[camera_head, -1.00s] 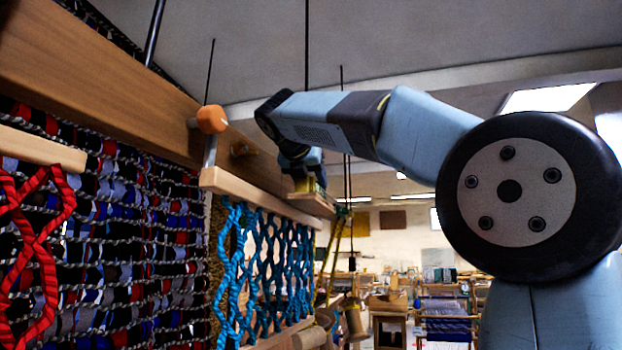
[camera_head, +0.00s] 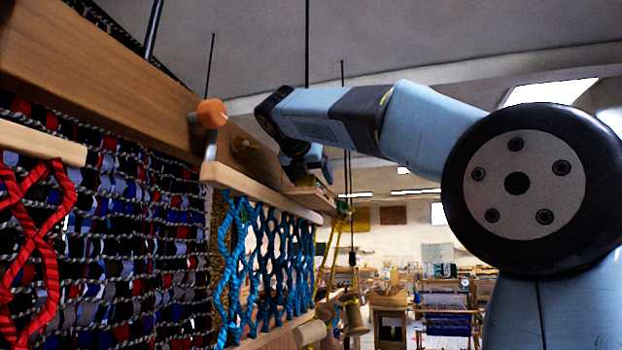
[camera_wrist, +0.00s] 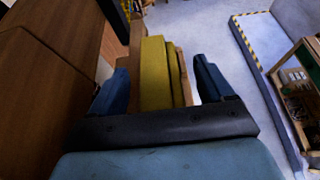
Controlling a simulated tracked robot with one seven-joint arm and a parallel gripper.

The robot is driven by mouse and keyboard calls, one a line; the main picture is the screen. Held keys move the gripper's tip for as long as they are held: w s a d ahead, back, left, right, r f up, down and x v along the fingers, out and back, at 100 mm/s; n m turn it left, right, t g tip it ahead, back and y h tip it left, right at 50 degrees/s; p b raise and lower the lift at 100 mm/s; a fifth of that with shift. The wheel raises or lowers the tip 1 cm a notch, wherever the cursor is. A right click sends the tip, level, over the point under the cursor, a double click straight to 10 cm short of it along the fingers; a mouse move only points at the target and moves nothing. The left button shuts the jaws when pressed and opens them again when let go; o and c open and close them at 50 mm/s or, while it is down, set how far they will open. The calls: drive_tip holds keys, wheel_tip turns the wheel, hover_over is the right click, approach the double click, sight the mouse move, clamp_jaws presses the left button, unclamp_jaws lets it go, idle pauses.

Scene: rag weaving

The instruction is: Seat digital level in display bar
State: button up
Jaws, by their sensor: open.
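A yellow block, which looks like the digital level (camera_wrist: 155,75), lies between the fingers of my gripper (camera_wrist: 161,64) in the wrist view. The dark blue fingers stand apart, with a narrow gap on each side of it. In the head view my gripper (camera_head: 320,170) is small and partly hidden by my wrist, at the far end of the wooden beam. A wooden ledge (camera_head: 311,198), perhaps part of the display bar, is just below it. The level cannot be made out clearly there, nor can I tell whether it is seated.
A thick wooden beam (camera_head: 95,75) runs along the left. An orange-headed peg (camera_head: 211,113) sticks up near a light wooden bar (camera_head: 250,187) with blue netting (camera_head: 265,265) below. Red netting (camera_head: 40,240) hangs nearer.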

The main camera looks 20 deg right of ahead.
drive_tip(key=v, duration=1.3)
drive_tip(key=shift+s+a, duration=0.2)
drive_tip(key=shift+s, duration=0.15)
